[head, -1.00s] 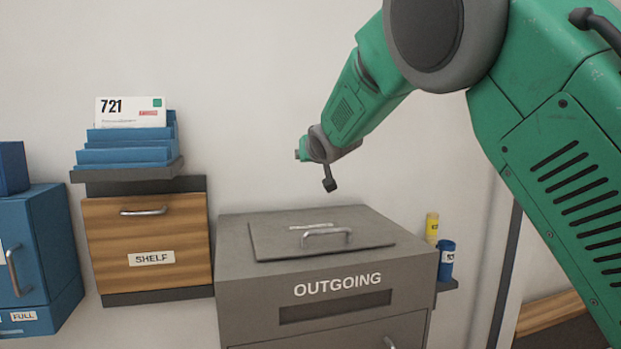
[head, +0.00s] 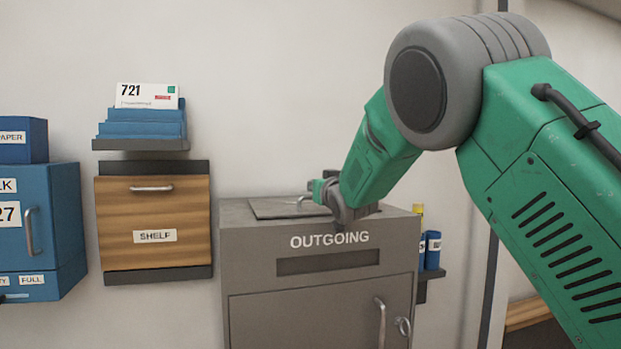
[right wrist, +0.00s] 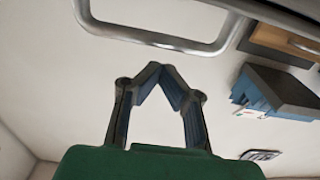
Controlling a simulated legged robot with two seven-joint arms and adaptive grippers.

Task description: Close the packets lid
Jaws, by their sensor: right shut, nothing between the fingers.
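A flat grey lid panel (head: 272,208) lies on top of the grey OUTGOING box (head: 240,262) in the head view and looks flush with it. The curved metal handle on the lid (head: 303,199) is partly hidden by my right arm. My right gripper (head: 314,190) is low over the box top, beside the handle. The handle also shows as a large grey loop (right wrist: 150,40) across the top of the right wrist view. The right gripper's fingertips (right wrist: 160,68) meet, shut and empty, apart from the handle in the picture. The left gripper is out of view.
A wooden SHELF drawer (head: 153,205) and a blue sorter with a 721 card (head: 145,122) are left of the box. A blue cabinet (head: 55,215) is at the far left. Blue and yellow tubes (head: 430,245) stand at the right, and the wall is behind.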

